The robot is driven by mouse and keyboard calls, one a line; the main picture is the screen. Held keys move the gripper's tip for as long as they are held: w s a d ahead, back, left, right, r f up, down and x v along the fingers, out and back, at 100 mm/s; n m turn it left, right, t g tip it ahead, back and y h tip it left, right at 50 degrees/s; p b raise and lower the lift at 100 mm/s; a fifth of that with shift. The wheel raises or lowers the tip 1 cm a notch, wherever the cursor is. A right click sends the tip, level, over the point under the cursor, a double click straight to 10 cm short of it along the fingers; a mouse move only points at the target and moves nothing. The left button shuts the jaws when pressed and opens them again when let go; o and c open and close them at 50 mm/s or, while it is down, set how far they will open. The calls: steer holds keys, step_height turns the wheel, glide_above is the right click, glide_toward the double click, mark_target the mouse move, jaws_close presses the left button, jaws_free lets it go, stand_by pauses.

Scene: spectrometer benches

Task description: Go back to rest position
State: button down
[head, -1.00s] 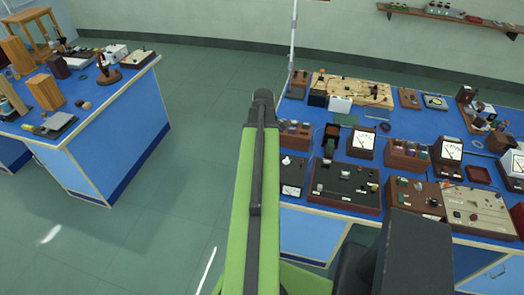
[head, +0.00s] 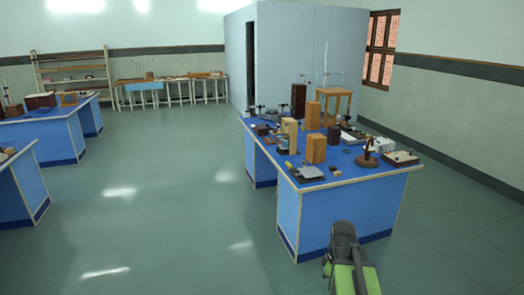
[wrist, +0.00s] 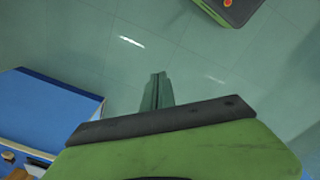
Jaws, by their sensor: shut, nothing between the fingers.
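My gripper (wrist: 158,78) shows in the wrist view as narrow greenish fingers beyond the dark and green wrist part. Its fingers are together with nothing between them, above bare floor. In the head view, my green and dark arm shows at the bottom right, in front of the nearest blue bench. The fingers cannot be made out there.
The blue bench (head: 345,215) at right carries wooden blocks (head: 316,148), a wooden stool (head: 333,101) and small instruments. Other blue benches (head: 40,140) stand at left. Green floor (head: 170,205) between them is clear. A blue bench side (wrist: 45,112) shows left in the wrist view.

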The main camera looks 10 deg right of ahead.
steer(key=s+a+f+m+b, duration=0.1)
steer(key=a+f+m, duration=0.1)
steer(key=a+m, duration=0.7)
steer(key=a, duration=0.8)
steer(key=shift+g, duration=0.3)
